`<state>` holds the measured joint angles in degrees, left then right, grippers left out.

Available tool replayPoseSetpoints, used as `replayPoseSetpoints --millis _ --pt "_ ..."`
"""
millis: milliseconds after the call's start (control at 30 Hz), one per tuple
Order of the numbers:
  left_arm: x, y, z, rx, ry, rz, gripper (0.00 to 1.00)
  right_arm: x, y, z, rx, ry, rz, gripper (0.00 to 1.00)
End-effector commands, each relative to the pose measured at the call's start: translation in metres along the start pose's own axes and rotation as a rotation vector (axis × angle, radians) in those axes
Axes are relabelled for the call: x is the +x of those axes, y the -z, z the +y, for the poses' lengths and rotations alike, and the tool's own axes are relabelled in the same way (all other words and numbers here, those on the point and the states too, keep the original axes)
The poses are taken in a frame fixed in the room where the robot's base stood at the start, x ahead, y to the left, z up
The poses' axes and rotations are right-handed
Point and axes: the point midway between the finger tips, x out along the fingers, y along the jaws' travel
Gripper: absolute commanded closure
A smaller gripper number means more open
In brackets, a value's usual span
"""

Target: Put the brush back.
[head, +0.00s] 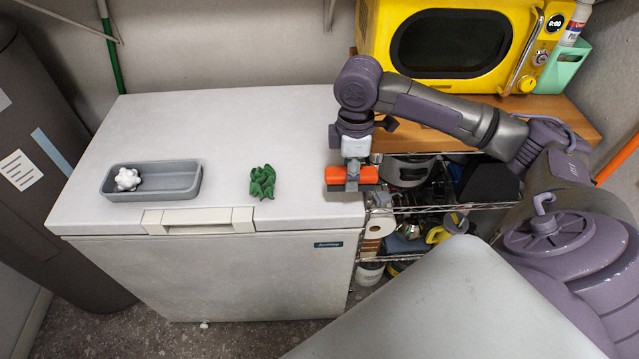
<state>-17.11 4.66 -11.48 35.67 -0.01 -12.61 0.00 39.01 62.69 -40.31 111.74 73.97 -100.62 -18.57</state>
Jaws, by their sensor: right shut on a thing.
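My right gripper (352,172) points down at the right edge of the white chest freezer's lid (230,120). It is shut on an orange thing with a dark middle, which I take to be the brush (368,174); the fingers cover its centre. I cannot tell whether the brush touches the lid or hangs above it. A grey tray (178,193) lies on the left of the lid. My left gripper is not in view.
A white knobbly thing (128,179) sits in the tray, at its left end. A green figure (262,182) lies mid-lid. A wire shelf (420,208) with cans and bottles stands to the right, below a yellow microwave (452,42). The lid's back is clear.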

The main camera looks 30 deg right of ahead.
Motion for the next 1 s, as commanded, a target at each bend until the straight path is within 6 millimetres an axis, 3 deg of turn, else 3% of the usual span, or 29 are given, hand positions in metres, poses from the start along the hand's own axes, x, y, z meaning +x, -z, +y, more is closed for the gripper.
replayPoseSetpoints --millis 100,267,700,1000 --pt "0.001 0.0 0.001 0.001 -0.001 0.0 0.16 -0.014 -0.024 0.008 -0.018 -0.038 0.0 0.9" --pt "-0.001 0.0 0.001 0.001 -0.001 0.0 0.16 -0.018 -0.028 0.014 -0.029 -0.051 0.008 0.9" --pt "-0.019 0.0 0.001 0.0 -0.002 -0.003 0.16 0.032 0.048 0.068 -0.029 -0.051 0.008 0.9" --pt "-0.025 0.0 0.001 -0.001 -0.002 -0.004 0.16 0.054 0.063 0.081 -0.029 -0.05 0.004 0.9"
